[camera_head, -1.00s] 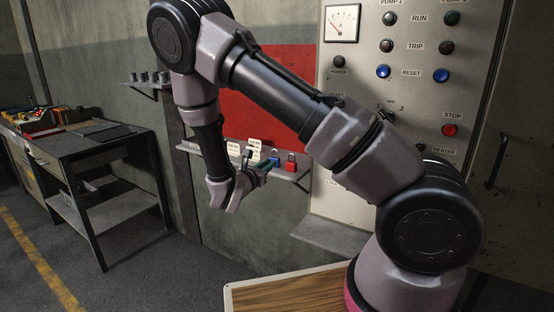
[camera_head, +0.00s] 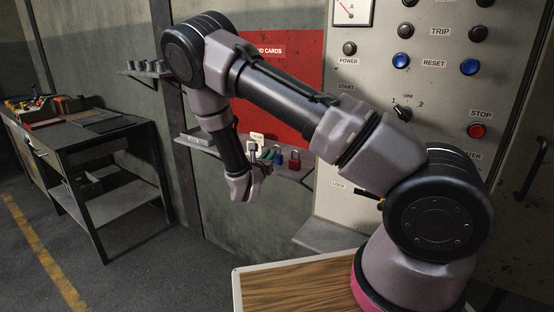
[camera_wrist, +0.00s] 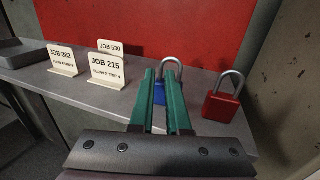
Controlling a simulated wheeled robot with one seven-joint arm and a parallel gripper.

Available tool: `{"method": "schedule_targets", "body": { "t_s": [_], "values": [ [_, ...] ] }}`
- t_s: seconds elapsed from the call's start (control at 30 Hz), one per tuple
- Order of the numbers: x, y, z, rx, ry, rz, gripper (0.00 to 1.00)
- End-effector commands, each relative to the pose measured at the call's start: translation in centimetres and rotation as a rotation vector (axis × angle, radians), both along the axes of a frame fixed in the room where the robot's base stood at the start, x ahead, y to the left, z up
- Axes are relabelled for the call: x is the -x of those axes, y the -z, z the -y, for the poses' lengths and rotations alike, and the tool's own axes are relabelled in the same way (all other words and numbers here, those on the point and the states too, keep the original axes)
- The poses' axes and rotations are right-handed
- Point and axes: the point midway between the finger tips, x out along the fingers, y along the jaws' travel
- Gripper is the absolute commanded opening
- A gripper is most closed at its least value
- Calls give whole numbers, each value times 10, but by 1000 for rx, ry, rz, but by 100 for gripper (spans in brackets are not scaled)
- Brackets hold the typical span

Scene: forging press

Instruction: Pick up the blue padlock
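The blue padlock (camera_wrist: 159,93) stands on the grey wall shelf (camera_wrist: 103,107), its metal shackle upward. In the wrist view it shows between the green fingers of my gripper (camera_wrist: 161,74), which partly hide its body. The fingers are apart with a gap between them, and the padlock is at or just beyond their tips; I cannot tell whether they touch it. In the head view the blue padlock (camera_head: 277,158) is just right of my gripper (camera_head: 265,156).
A red padlock (camera_wrist: 222,103) stands close to the right. Job cards, including JOB 215 (camera_wrist: 106,72) and JOB 362 (camera_wrist: 61,60), stand to the left. A red board (camera_wrist: 200,30) is behind. In the head view a control panel (camera_head: 420,100) is to the right and a workbench (camera_head: 80,140) to the left.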

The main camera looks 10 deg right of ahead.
Motion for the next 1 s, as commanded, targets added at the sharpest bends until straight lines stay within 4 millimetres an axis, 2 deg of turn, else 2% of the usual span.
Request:
{"method": "schedule_targets", "body": {
  "t_s": [0.2,0.3,0.57,0.6,1.0],
  "values": [
    [-29,0,18,-1,3,2,14],
    [-37,0,22,0,3,1,14],
    [-39,0,22,-1,1,0,14],
    [-39,0,22,-1,1,0,0],
    [-39,0,22,-1,1,0,0]
  ]
}}
